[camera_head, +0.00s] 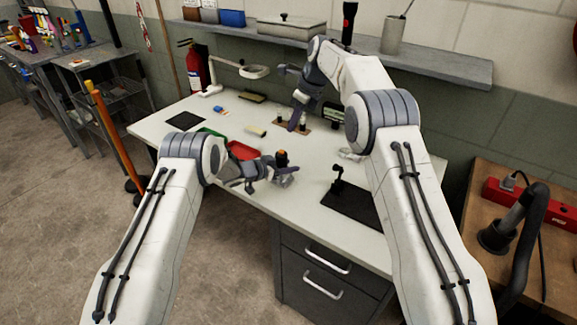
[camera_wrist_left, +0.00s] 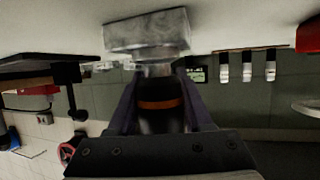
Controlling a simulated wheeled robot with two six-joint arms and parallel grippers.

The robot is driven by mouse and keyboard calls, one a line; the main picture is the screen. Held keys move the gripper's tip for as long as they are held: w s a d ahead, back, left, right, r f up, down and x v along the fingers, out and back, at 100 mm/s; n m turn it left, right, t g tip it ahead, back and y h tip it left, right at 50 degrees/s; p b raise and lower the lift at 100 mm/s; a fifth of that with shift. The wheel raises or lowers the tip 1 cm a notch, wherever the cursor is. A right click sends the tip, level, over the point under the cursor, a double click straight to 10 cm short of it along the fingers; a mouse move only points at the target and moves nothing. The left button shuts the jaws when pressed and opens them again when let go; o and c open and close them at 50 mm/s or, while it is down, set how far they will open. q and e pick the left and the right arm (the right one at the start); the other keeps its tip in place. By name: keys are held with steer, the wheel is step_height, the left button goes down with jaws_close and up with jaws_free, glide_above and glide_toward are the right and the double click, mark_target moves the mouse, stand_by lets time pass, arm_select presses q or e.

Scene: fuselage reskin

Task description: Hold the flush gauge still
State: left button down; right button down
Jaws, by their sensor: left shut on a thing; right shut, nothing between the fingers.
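The flush gauge (camera_head: 282,157) shows in the head view as a small black body with an orange top, upright above the front part of the white table. My left gripper (camera_head: 270,170) is shut on it. In the left wrist view the gauge (camera_wrist_left: 160,112) is a black cylinder with an orange band between the two fingers (camera_wrist_left: 160,95). A grey metal block (camera_wrist_left: 147,34) sits at its far end, close to the white surface; I cannot tell whether they touch. My right gripper (camera_head: 295,118) is shut and empty over the back of the table, beside a small brown rack (camera_head: 284,124).
On the white table (camera_head: 300,185) lie a red tray (camera_head: 242,150), a green tray (camera_head: 211,132) and a dark mat (camera_head: 352,206) with a small black stand (camera_head: 338,181). A brown bench (camera_head: 470,225) is at right.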

mark_target(281, 152)
steer(key=shift+a, duration=0.15)
steer(key=shift+w+a+r+n+t+y, duration=0.2)
steer(key=shift+a+r+n+t+y, duration=0.15)
steer(key=shift+n+t, duration=0.5)
steer(key=shift+w+a+r+n+t+y, duration=0.2)
steer(key=shift+a+n+t, duration=0.3)
steer(key=shift+t, duration=0.6)
steer(key=shift+w+a+r+n+t+y, duration=0.2)
steer(key=shift+a+r+n+t+y, duration=0.1)
steer(key=shift+n+t, duration=0.6)
steer(key=shift+f, duration=4.4)
steer(key=shift+f, duration=0.4)
